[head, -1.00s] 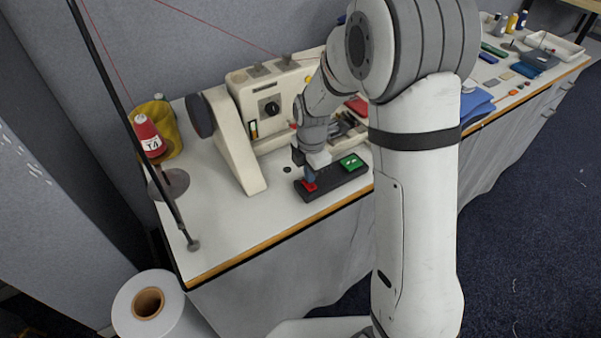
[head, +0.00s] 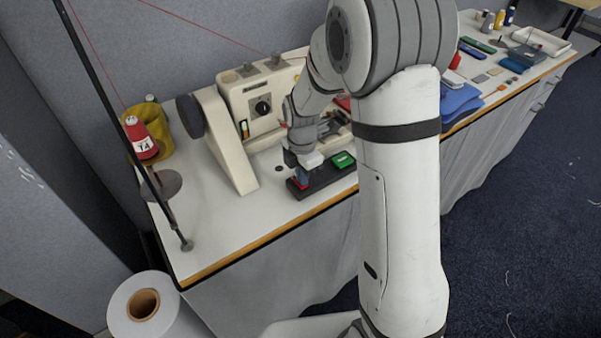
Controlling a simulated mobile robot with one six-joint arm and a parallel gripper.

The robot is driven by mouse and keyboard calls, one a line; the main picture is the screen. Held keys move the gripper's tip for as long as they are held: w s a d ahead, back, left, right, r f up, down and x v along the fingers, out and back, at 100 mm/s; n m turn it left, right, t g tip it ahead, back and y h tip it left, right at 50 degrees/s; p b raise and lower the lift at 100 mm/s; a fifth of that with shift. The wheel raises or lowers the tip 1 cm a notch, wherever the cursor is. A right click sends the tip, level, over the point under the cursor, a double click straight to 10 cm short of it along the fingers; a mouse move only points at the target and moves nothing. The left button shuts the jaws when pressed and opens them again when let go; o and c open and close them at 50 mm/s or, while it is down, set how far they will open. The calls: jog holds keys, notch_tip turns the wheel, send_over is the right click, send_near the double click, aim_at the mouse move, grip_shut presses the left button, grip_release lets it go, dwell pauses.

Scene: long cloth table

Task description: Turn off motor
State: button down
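A dark switch box (head: 325,177) lies near the table's front edge, with a green button (head: 342,160) on its right and a red button (head: 298,184) on its left. My gripper (head: 302,176) points down over the red button, at or just above it. The gripper covers most of the red button, and I cannot tell whether they touch. Its fingertips are too small and hidden to show if they are open. The cream sewing machine (head: 231,111) with a dark handwheel (head: 190,116) stands behind the box.
A red thread cone (head: 139,138) stands on a spool stand at the left, by a yellow container (head: 164,141). Blue folded cloth (head: 460,103) and small tools lie along the table to the right. A large white roll (head: 135,311) stands below the table's left end.

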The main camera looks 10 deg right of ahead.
notch_tip(320, 180, up, 14)
jog(key=p, duration=0.2)
dwell(0.4)
jog(key=s+d+r+m+t, duration=0.1)
jog(key=s+d+m, duration=0.3)
jog(key=s+m, duration=0.6)
jog(key=s+d+r+m+t, duration=0.2)
jog(key=s+d+r+m, duration=0.1)
jog(key=s+m, duration=0.7)
jog(key=r+m, duration=0.1)
jog(key=m, duration=0.2)
jog(key=shift+d, duration=0.4)
